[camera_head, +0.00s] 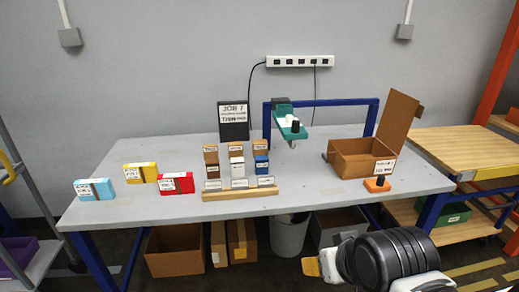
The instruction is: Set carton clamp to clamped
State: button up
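An open brown carton (362,160) stands on the right part of the grey table, its lid raised at the back right. A small orange block with a black knob (377,184) sits at the carton's front right corner, close to the table's front edge. It looks like the carton clamp; I cannot tell its setting at this size.
Labelled small boxes stand behind a wooden rack (240,194) mid-table. Blue, yellow and red boxes (176,183) lie at left. A wooden-topped cart (470,150) stands right. Bins are below.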

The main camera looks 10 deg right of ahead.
aim_at(378, 184)
jog(key=i+l+z, duration=0.1)
jog(key=i+l, duration=0.15)
jog(key=i, duration=0.3)
jog(key=i+l, duration=0.2)
jog(key=i, duration=0.3)
jog(key=l+z, duration=0.05)
